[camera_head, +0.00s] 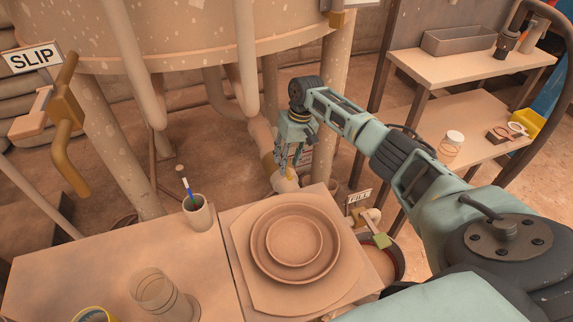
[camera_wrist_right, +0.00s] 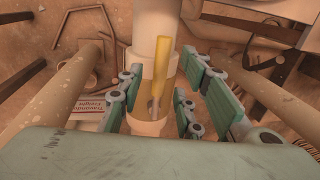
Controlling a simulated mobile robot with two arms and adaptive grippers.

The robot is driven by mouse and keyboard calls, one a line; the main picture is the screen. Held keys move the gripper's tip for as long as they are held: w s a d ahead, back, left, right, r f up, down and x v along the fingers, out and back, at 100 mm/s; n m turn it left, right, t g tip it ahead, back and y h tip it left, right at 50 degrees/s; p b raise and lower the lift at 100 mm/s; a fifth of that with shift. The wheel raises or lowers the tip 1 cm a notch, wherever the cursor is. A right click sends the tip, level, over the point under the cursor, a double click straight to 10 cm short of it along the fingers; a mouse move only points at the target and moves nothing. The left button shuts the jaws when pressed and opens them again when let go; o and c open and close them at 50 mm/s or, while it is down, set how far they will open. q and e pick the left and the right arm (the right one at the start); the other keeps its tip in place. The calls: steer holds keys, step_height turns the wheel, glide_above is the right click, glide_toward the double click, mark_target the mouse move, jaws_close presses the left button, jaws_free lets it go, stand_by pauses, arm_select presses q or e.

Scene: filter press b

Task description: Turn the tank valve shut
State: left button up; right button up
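The big tank (camera_head: 190,40) stands on legs at the back in the head view. Pipes run down beneath it. In the right wrist view, a yellow valve lever (camera_wrist_right: 162,62) lies along a pale pipe (camera_wrist_right: 155,22), over a brownish-yellow valve body (camera_wrist_right: 149,126). My right gripper (camera_head: 286,170) reaches down at this pipe below the tank, pointing downward. In the right wrist view its fingers (camera_wrist_right: 160,78) are apart, one either side of the lever and pipe. Whether they touch the lever cannot be told. In the head view the gripper largely hides the lever. My left gripper is out of view.
A SLIP sign (camera_head: 32,59) and brass valve (camera_head: 66,110) are at left. A cup (camera_head: 198,214) and glass jar (camera_head: 153,291) stand on the table. Tank legs flank the gripper.

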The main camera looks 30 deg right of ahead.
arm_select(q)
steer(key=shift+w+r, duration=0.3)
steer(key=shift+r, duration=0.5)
arm_select(e)
steer(key=shift+w+a+f, duration=0.1)
steer(key=shift+a+f, duration=0.15)
steer(key=shift+f, duration=0.7)
jaws_close()
